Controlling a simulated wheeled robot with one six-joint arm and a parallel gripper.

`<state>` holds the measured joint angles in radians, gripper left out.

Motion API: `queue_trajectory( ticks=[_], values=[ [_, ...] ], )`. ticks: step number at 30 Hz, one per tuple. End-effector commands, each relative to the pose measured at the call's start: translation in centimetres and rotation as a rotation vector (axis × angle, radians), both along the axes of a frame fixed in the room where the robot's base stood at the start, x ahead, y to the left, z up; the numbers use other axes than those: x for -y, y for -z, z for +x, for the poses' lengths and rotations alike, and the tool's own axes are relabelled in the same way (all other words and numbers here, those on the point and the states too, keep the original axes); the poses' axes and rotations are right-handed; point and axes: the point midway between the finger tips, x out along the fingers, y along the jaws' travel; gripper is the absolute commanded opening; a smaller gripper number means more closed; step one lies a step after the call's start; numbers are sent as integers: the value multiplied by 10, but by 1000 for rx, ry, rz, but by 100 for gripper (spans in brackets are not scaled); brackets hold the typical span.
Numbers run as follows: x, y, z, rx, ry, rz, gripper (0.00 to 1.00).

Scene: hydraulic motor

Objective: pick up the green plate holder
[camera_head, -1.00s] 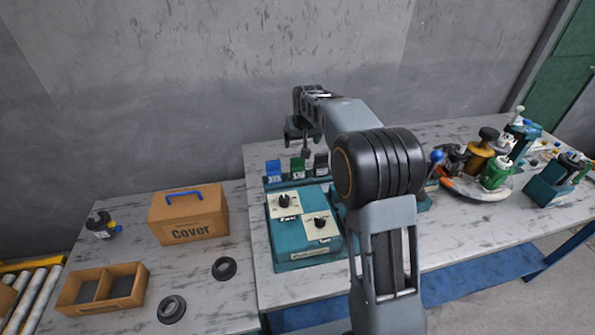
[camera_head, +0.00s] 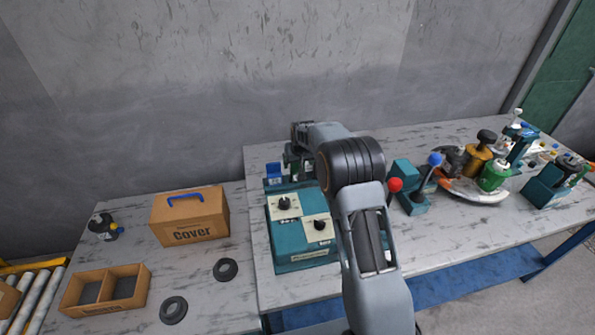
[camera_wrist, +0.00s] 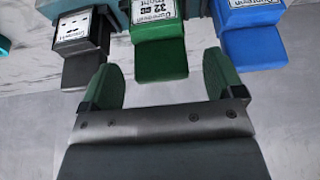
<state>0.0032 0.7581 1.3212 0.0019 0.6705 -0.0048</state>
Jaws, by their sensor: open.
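The green plate holder (camera_wrist: 158,50) is in the upper middle of the wrist view, with a white label marked 32. My gripper (camera_wrist: 162,82) is open, with its two green-padded fingers pointing toward it, one on each side of its lower end; whether they touch it I cannot tell. A blue holder (camera_wrist: 250,38) is to its right and a dark holder (camera_wrist: 85,50) to its left in the wrist view. In the head view the green holder is mostly hidden by my arm, while the blue holder (camera_head: 273,172) shows at the rack's left.
The teal station (camera_head: 305,250) with two dials stands in front of the holders. Red and blue ball-topped levers (camera_head: 395,185) stand to the right, before a tray of tools (camera_head: 478,196). A cover box (camera_head: 190,215) and divided box (camera_head: 103,290) are on the left table.

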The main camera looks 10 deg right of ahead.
Motion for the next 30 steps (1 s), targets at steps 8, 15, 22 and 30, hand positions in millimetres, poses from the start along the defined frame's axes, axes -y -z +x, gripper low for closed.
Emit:
queue_trajectory(
  ticks=[8,15,22,30],
  values=[
    [0,15,7,2,0,0,87],
    [0,15,7,1,0,0,82],
    [0,15,6,1,0,0,59],
    [0,15,6,1,0,0,34]
  ],
)
